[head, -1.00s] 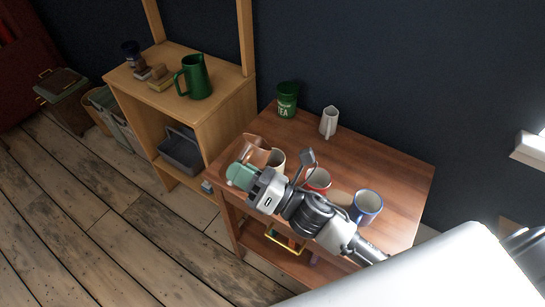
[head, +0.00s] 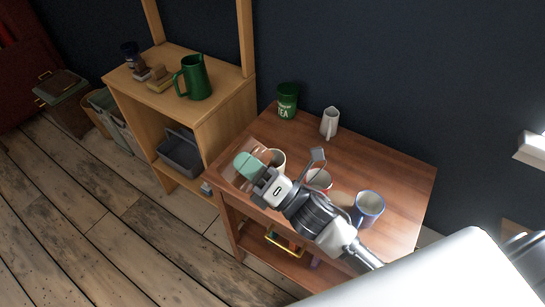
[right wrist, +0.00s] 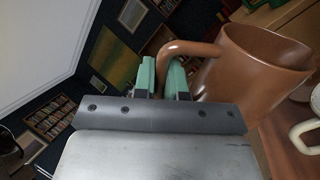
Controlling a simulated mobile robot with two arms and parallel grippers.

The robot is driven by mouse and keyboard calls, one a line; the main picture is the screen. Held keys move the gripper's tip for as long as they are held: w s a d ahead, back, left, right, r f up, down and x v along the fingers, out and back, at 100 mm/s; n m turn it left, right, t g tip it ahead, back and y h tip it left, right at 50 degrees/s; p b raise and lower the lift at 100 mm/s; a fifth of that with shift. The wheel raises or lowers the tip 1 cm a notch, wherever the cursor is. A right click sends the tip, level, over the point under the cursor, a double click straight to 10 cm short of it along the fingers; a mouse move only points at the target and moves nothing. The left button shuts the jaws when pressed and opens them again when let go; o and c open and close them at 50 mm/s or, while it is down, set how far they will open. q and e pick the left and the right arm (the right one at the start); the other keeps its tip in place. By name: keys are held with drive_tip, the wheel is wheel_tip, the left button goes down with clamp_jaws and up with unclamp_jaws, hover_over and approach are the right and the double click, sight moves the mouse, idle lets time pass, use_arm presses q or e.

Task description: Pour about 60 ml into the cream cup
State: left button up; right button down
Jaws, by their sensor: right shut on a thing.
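My right gripper (right wrist: 162,78) is shut on the handle of a brown jug (right wrist: 255,75), with its mint-green fingers on either side of it. In the head view this gripper (head: 254,170) is over the left part of the wooden table, and the jug is largely hidden behind it. The cream cup's handle (right wrist: 303,138) shows at the right edge of the right wrist view, beside and below the jug. The jug's contents are not visible. My left gripper is out of view.
A red-rimmed mug (head: 319,178) and a blue-rimmed mug (head: 369,209) stand on the table (head: 395,180) near my arm. A green tea tin (head: 287,100) and a white pitcher (head: 330,122) stand at the back. A green jug (head: 196,78) is on the shelf to the left.

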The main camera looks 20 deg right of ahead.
drive_tip(key=shift+d+r, duration=0.1)
drive_tip(key=shift+r, duration=0.15)
drive_tip(key=shift+w+d+r+m+t+h, duration=0.25)
drive_tip(key=shift+r+m+t, duration=0.2)
drive_tip(key=shift+m, duration=0.45)
drive_tip(key=n, duration=0.1)
drive_tip(key=f, duration=0.1)
drive_tip(key=a+f+n+g+y, duration=0.1)
drive_tip(key=shift+s+n+b, duration=0.3)
drive_tip(key=shift+s+a+r+n+g+y+p, duration=0.1)
drive_tip(key=shift+a+n+g+y+p, duration=0.1)
drive_tip(key=shift+n+g+p, duration=0.3)
drive_tip(key=shift+s+a+n+g+y+p, duration=0.1)
drive_tip(key=shift+a+n+g+p, duration=0.1)
drive_tip(key=shift+n, duration=0.5)
drive_tip(key=shift+a+n, duration=0.15)
drive_tip(key=shift+n, duration=0.35)
drive_tip(key=shift+s+a+f+n+g+p, duration=0.3)
drive_tip(key=shift+a+n+g+p, duration=0.2)
drive_tip(key=shift+n, duration=0.5)
drive_tip(key=shift+f, duration=0.1)
